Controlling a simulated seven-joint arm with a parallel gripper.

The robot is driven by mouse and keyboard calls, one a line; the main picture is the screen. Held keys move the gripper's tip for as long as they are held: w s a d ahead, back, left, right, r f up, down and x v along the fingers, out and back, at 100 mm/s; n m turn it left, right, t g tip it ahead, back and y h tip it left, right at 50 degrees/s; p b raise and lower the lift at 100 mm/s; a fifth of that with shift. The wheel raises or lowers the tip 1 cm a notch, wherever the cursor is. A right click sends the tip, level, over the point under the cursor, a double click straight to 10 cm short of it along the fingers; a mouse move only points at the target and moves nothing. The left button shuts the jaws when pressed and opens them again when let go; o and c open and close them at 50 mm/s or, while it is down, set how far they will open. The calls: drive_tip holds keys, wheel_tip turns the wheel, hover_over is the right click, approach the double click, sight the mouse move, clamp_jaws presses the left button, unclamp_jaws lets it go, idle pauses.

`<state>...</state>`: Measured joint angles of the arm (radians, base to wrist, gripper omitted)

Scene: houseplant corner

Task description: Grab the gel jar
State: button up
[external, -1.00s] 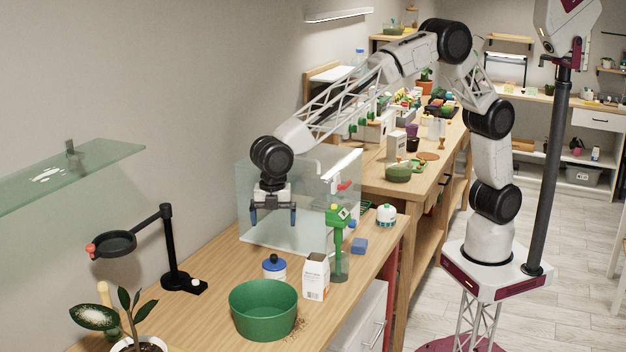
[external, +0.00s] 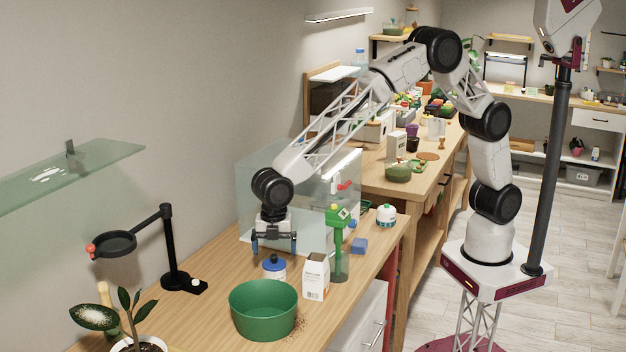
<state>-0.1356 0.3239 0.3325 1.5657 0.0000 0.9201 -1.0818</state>
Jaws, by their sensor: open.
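A white jar with a blue lid (external: 274,267) stands upright on the near wooden bench, and I take it for the gel jar, though no label can be read. My gripper (external: 274,247) is open and points down, with its two blue-tipped fingers spread left and right. In the picture its fingertips are just above and to either side of the blue lid. I cannot tell whether it is straight above the jar or a little behind it. Nothing is between the fingers.
A white carton (external: 316,277) stands close right of the jar, with a green bowl (external: 264,311) in front. A green tool in a clear cylinder (external: 340,245) is farther right. A clear enclosure (external: 262,180) stands behind. A black stand (external: 172,255) is left; bench between is clear.

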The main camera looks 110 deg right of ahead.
sight(274, 262)
drive_tip(key=shift+f, duration=0.2)
drive_tip(key=shift+w+a+f, duration=0.1)
drive_tip(key=shift+w+f, duration=0.05)
drive_tip(key=shift+f, duration=2.35)
drive_tip(key=shift+c, duration=0.5)
drive_tip(key=c, duration=1.1)
drive_tip(key=shift+r, duration=0.1)
drive_tip(key=shift+r, duration=5)
